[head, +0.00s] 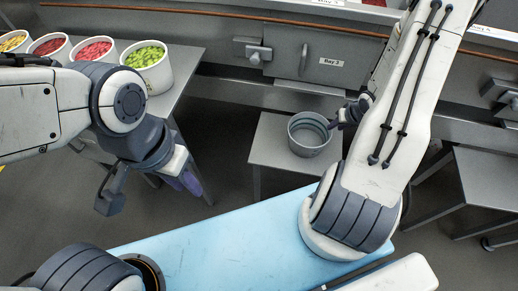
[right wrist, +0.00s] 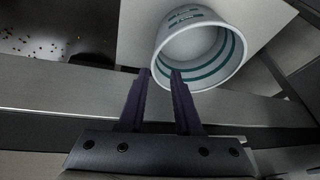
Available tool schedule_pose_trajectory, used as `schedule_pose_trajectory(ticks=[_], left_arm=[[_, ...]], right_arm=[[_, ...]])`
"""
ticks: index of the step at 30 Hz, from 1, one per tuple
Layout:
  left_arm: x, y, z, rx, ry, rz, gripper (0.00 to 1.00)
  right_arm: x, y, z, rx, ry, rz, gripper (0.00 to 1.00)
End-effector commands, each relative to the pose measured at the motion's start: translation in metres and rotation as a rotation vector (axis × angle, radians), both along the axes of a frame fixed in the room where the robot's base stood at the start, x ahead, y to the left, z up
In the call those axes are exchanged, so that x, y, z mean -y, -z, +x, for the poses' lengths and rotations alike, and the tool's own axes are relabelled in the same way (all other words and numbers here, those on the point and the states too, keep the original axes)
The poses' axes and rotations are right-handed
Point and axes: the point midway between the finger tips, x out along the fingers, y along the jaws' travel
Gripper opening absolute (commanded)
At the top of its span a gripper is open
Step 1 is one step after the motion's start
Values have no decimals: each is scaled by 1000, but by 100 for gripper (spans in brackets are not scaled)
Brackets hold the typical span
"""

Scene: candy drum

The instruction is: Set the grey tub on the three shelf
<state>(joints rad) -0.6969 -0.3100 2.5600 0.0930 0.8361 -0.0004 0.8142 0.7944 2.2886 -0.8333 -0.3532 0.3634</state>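My right gripper (head: 337,122) is at the tub's right rim in the head view. In the right wrist view its purple fingers (right wrist: 161,73) are apart, with the near rim between or just beyond the tips; contact is unclear. My left gripper (head: 186,181) hangs off to the left, away from the tub, with its finger gap hidden.
Tubs of coloured candy, including a green one (head: 147,66), stand on a grey table (head: 186,62) at the left. Another grey table (head: 488,178) is at the right. A pale blue surface (head: 215,240) lies in front.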

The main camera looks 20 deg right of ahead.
Motion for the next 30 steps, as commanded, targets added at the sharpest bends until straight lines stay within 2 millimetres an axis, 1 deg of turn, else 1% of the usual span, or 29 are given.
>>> schedule_pose_trajectory(ticks=[2,5,6,8,9,11,12,13,14,15,17,18,20,21,24,25,27,30], left_arm=[[0,0,0,0,0,0,33],[0,0,0,0,0,0,33],[0,0,0,0,0,0,33],[0,0,0,0,0,0,33],[0,0,0,0,0,0,33],[0,0,0,0,0,0,33],[0,0,0,0,0,0,33],[0,0,0,0,0,0,33],[0,0,0,0,0,0,33],[0,0,0,0,0,0,33],[0,0,0,0,0,0,33],[0,0,0,0,0,0,33],[0,0,0,0,0,0,33],[0,0,0,0,0,0,33],[0,0,0,0,0,0,33],[0,0,0,0,0,0,33],[0,0,0,0,0,0,33],[0,0,0,0,0,0,33]], right_arm=[[-12,-14,13,-14,-44,-32,33],[-42,-43,33,-54,-126,-93,33],[-60,-58,40,-72,-168,-120,33],[-91,-81,47,-99,-228,-156,33],[-113,-96,49,-114,-269,-176,33],[-149,-118,47,-135,-332,-195,33],[-173,-131,42,-148,-375,-203,33],[-191,-141,36,-156,-409,-208,33],[-209,-151,30,-166,-442,-209,33],[-233,-163,18,-178,-489,-208,33],[-267,-179,-4,-197,-564,-199,33],[-288,-189,-21,-210,-616,-189,33],[-315,-202,-49,-232,-693,-169,33],[-329,-210,-68,-247,-744,-155,33],[-354,-223,-112,-284,-854,-121,33],[-358,-226,-123,-294,-881,-112,33],[-366,-232,-142,-312,-931,-94,33],[-371,-235,-158,-330,-970,-81,33]])
